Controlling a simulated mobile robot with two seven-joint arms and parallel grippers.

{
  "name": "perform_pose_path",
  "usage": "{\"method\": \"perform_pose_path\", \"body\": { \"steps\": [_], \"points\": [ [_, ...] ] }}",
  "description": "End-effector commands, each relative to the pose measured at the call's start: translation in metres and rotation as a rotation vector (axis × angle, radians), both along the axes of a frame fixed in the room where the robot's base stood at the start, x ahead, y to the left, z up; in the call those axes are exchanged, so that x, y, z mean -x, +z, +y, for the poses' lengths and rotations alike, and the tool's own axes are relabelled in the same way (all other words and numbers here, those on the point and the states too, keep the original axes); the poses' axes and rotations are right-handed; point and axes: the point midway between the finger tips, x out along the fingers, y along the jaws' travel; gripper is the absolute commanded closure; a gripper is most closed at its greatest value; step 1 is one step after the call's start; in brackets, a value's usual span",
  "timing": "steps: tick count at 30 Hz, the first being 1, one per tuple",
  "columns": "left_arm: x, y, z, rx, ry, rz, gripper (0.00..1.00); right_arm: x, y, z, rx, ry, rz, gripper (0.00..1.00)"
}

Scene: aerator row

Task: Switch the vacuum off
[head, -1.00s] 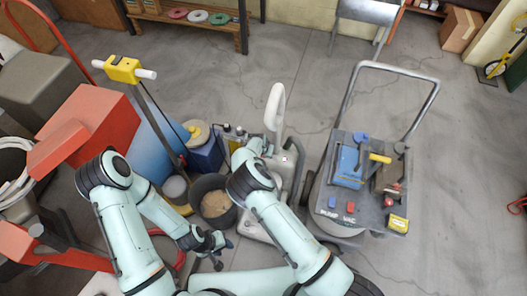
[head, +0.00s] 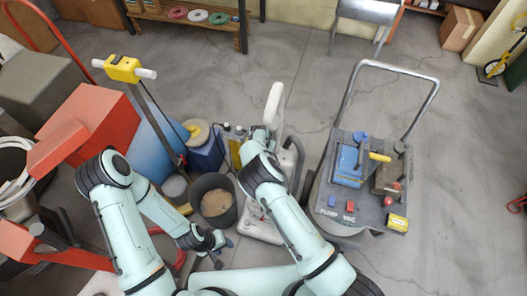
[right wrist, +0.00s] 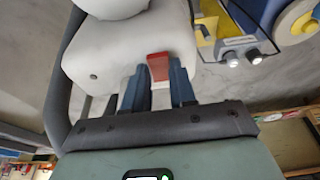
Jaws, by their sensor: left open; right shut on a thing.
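A grey cart (head: 372,226) with a bent metal handle stands right of centre. A white upright machine (head: 275,105) with a tall handle stands left of the cart. My right gripper (right wrist: 158,75) is at a pale machine body (right wrist: 130,50), its fingers shut on a small red piece (right wrist: 158,66) with a white lower edge. In the head view my right arm hides those fingertips. My left gripper (head: 207,245) is open and empty, low in the head view.
A dark bucket (head: 213,203) and blue containers (head: 203,150) crowd the left of the white machine. A yellow-headed pole (head: 123,69) and red boxes (head: 93,125) stand further left. The concrete floor right of the cart is clear.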

Motion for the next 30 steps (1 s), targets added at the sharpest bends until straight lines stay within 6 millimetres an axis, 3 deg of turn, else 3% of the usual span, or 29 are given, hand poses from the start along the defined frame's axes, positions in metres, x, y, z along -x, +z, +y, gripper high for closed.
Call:
{"method": "perform_pose_path", "body": {
  "steps": [6, 7, 9, 20, 26, 30],
  "points": [
    [0.0, 0.0, 0.0, 0.0, 0.0, 0.0, 0.57, -0.001, 0.001, 0.0, 0.001, -0.001, -0.005, 1.0],
    [0.0, 0.0, 0.0, 0.0, 0.0, 0.0, 0.57, -0.001, 0.001, 0.0, 0.001, -0.001, -0.005, 0.71],
    [0.0, 0.0, 0.0, 0.0, 0.0, 0.0, 0.57, -0.002, 0.001, 0.0, 0.001, -0.001, -0.005, 0.49],
    [0.002, -0.001, 0.0, 0.0, 0.0, 0.002, 0.57, 0.0, 0.003, 0.0, 0.0, -0.001, -0.004, 0.49],
    [0.017, -0.014, 0.0, 0.0, 0.0, 0.019, 0.57, 0.007, 0.025, 0.003, -0.003, 0.0, -0.004, 0.49],
    [0.042, -0.039, 0.0, 0.0, 0.0, 0.048, 0.57, 0.04, 0.022, 0.016, -0.003, 0.001, 0.002, 0.49]
  ]
}}
